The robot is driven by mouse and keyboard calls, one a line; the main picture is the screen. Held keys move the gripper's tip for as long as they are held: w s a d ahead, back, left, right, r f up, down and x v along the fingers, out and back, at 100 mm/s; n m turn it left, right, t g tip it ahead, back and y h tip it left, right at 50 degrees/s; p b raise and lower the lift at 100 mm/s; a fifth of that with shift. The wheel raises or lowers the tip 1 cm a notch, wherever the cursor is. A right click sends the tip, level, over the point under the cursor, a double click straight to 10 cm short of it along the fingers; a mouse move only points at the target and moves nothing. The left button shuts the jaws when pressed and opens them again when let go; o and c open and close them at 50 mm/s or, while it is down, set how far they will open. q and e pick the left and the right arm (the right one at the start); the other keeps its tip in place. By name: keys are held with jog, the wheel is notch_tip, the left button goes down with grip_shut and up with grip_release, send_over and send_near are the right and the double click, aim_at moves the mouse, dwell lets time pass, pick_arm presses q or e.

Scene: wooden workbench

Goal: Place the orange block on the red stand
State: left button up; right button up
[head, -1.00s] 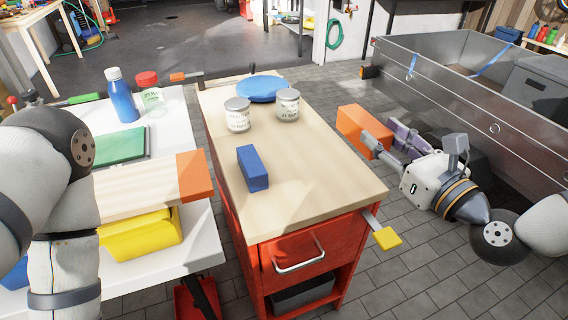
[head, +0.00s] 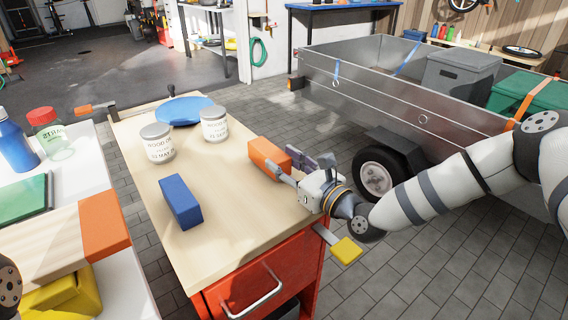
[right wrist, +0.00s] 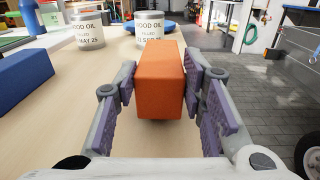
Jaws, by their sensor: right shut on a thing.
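The orange block (head: 266,157) is held in my right gripper (head: 288,166) at the right edge of the wooden top (head: 240,232). This top belongs to a red drawer stand (head: 290,268). In the right wrist view the orange block (right wrist: 160,75) sits between the two purple-padded fingers of the right gripper (right wrist: 160,90), over the light wood. I cannot tell whether its underside touches the top. My left gripper is out of view; only a bit of my left arm shows at the lower left edge.
A blue block (head: 181,202), two labelled cans (head: 157,143) (head: 214,125) and a blue plate (head: 184,111) stand on the top. A yellow-ended bar (head: 345,250) sticks out at the front right. A grey trailer (head: 400,95) stands behind on the right. The top's front is clear.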

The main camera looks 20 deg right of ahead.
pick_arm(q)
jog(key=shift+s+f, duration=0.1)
pick_arm(e)
jog(key=shift+f, duration=0.4)
jog(key=o, duration=1.3)
jog(key=shift+c, duration=0.2)
jog(key=shift+r, duration=0.3)
jog(key=shift+s+d+r, duration=0.1)
jog(key=shift+s+r, duration=0.05)
jog(key=shift+r, duration=0.4)
jog(key=p+v, duration=0.1)
jog(key=v, duration=0.9)
jog(key=shift+s+d+f+p, duration=0.1)
jog(key=shift+s+f+p, duration=0.05)
jog(key=shift+s+p, duration=0.15)
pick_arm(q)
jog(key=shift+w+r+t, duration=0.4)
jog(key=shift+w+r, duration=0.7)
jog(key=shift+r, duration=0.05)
pick_arm(e)
jog(key=shift+s+d+f, duration=0.15)
jog(key=shift+s, duration=0.35)
